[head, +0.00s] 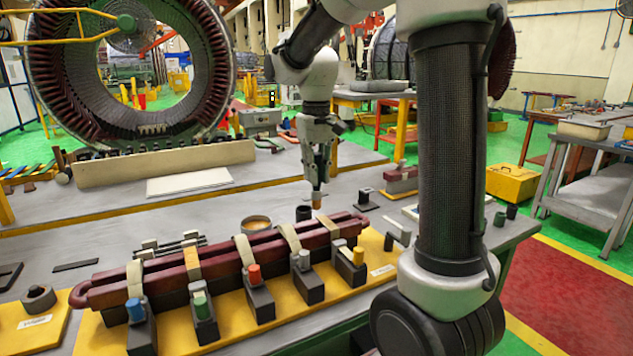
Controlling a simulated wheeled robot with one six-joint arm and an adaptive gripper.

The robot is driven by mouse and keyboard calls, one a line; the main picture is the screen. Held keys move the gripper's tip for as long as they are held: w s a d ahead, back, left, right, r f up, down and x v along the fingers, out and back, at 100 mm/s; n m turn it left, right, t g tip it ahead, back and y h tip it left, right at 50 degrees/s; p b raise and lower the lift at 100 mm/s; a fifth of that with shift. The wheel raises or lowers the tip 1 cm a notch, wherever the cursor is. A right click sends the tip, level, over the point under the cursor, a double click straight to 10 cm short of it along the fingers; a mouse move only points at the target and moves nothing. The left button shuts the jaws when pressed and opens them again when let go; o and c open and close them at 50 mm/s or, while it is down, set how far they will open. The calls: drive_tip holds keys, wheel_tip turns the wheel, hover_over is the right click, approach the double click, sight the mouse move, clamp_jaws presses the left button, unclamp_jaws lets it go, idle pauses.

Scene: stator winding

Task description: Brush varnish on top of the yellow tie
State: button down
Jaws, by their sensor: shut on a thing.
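My gripper (318,182) points down above the grey bench, just behind the far right part of the coil. It is shut on a small brush (317,201), mostly hidden between the fingers, with a brownish tip pointing down. The dark red coil (225,264) lies lengthwise on a yellow base plate. A yellow-tan tie (188,264) wraps the coil left of its middle, apart from the gripper. Paler cream ties (135,279) wrap it elsewhere. A round tin (256,224) with tan content, perhaps varnish, stands behind the coil.
A black cup (303,213) stands close beside the brush tip. Black clamp blocks with blue (135,310), green, red, grey and yellow knobs line the coil's front. A large stator ring (130,80) stands behind. Free bench space lies behind the coil.

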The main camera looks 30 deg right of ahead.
sight(317, 153)
drive_tip(key=shift+r, duration=2.3)
